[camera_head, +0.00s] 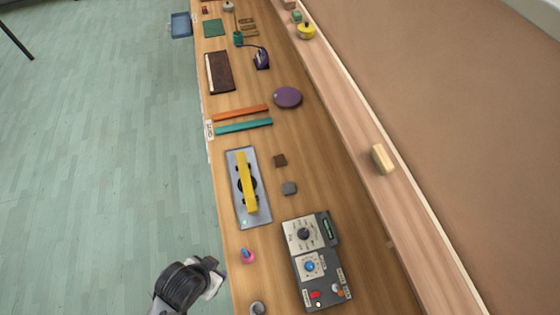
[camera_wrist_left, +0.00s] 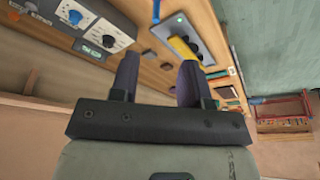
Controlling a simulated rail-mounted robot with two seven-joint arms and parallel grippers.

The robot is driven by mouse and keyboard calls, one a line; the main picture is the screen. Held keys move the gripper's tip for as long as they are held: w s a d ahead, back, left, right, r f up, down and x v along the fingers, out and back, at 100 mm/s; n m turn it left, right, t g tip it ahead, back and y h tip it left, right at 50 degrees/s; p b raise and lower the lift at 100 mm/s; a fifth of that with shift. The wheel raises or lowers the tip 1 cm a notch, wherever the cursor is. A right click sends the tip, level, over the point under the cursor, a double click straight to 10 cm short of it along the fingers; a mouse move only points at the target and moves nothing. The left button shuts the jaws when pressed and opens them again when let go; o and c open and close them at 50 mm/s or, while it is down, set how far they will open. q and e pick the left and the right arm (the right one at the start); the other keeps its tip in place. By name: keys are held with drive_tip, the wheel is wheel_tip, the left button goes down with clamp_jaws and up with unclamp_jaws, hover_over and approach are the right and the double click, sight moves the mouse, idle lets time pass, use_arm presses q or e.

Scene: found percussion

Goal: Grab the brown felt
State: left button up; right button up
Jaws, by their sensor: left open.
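The brown felt (camera_head: 280,160) is a small dark brown square lying flat on the wooden bench, right of the grey plate with the yellow bar. A similar grey square (camera_head: 289,188) lies just below it in the head view. My left gripper (camera_head: 212,276) is off the bench's left edge, well below and left of the felt and apart from it. In the left wrist view its two fingers (camera_wrist_left: 157,78) are spread with nothing held between them. My right gripper is not in view.
The grey plate with a yellow bar (camera_head: 248,183) lies left of the felt. A dark control box with knobs (camera_head: 315,258) stands below it. A pink knobbed piece (camera_head: 248,256) sits near the bench edge. Orange (camera_head: 240,112) and teal (camera_head: 244,125) bars lie above. Bench right of the felt is clear.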

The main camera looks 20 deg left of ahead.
use_arm(q)
drive_tip(key=shift+a, duration=0.15)
drive_tip(key=shift+o, duration=0.3)
drive_tip(key=o, duration=0.8)
drive_tip(key=shift+d, duration=0.2)
